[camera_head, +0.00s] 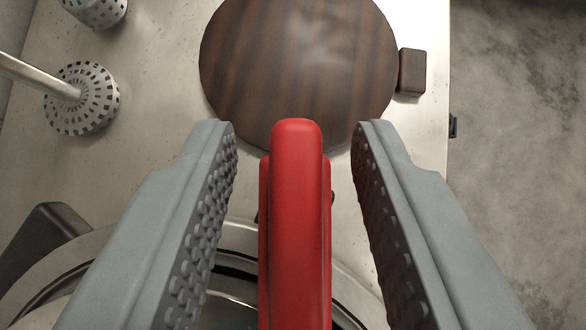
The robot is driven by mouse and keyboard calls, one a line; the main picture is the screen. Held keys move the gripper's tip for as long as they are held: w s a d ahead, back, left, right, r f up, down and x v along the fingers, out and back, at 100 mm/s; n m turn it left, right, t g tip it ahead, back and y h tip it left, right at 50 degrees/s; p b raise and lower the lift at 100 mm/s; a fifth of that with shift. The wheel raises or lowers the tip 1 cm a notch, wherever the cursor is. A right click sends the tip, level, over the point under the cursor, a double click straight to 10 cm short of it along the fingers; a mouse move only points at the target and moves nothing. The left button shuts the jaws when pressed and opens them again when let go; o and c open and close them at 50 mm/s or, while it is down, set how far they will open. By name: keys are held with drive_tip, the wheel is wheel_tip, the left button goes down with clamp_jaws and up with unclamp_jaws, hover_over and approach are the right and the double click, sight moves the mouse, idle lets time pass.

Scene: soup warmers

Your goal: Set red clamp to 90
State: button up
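The red clamp (296,215) stands out as a long red handle pointing away from me, in the lower middle of the view. My gripper (296,135) is open, with one grey studded finger on each side of the red clamp. There is a clear gap between the clamp and each finger, so neither finger touches it. The lower end of the clamp runs out of the bottom of the picture. Its angle setting cannot be read here.
A round metal pot rim (240,262) lies below the clamp, with a dark handle (42,240) at left. A round dark wooden board (298,62) lies ahead on the pale counter (155,75). Perforated metal heads (82,98) stand at left. The counter ends at right.

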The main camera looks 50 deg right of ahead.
drive_tip(key=v, duration=1.7)
drive_tip(key=shift+r, duration=0.15)
drive_tip(key=shift+a, duration=0.1)
